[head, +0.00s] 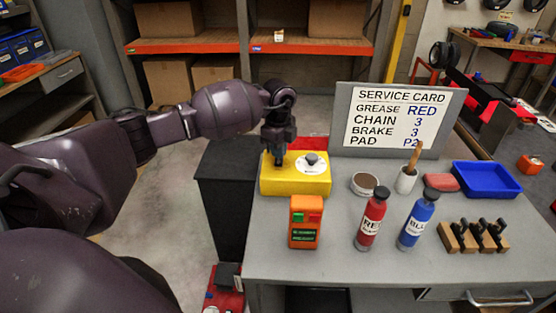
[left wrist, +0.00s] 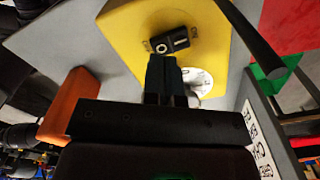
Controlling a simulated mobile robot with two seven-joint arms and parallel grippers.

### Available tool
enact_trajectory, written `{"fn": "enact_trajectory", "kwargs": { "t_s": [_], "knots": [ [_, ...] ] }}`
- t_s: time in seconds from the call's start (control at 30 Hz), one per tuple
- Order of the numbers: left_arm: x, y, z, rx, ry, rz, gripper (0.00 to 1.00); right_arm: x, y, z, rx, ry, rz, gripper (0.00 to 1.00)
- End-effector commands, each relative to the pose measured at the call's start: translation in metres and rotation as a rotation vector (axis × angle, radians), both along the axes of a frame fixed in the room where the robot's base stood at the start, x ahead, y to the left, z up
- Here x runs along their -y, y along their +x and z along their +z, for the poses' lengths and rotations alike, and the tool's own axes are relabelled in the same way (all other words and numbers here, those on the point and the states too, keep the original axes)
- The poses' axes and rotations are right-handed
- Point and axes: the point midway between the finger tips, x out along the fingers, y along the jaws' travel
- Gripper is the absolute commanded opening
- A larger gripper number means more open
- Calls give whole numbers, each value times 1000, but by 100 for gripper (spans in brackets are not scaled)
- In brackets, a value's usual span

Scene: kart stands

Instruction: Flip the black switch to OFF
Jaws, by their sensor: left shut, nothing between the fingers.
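The yellow box (head: 295,186) stands on the left end of the grey bench. The black switch (left wrist: 172,40) shows in the left wrist view on the yellow top, with a white ring at one end and a white bar at the other; I cannot tell which end is pressed. My left gripper (head: 279,163) points down over the box's left part and hides the switch in the head view. Its shut, empty fingertips (left wrist: 163,62) appear close beside the switch; contact is unclear. My right gripper is not in view.
An orange device (head: 305,232) stands in front of the box. A red bottle (head: 371,222) and a blue bottle (head: 416,222) stand to the right. The service card board (head: 340,125) stands behind. A blue tray (head: 488,181) and a wooden block with black levers (head: 472,240) lie farther right.

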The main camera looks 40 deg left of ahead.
Motion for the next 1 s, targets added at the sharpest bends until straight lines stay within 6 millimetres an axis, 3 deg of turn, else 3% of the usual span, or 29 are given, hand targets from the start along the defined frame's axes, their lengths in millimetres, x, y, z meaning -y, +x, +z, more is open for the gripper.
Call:
{"fn": "enact_trajectory", "kwargs": {
  "t_s": [0.4,1.0],
  "knots": [
    [0,0,-5,-1,0,0,0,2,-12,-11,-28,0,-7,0],
    [0,0,-12,-1,0,0,0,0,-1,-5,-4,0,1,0]
  ]
}}
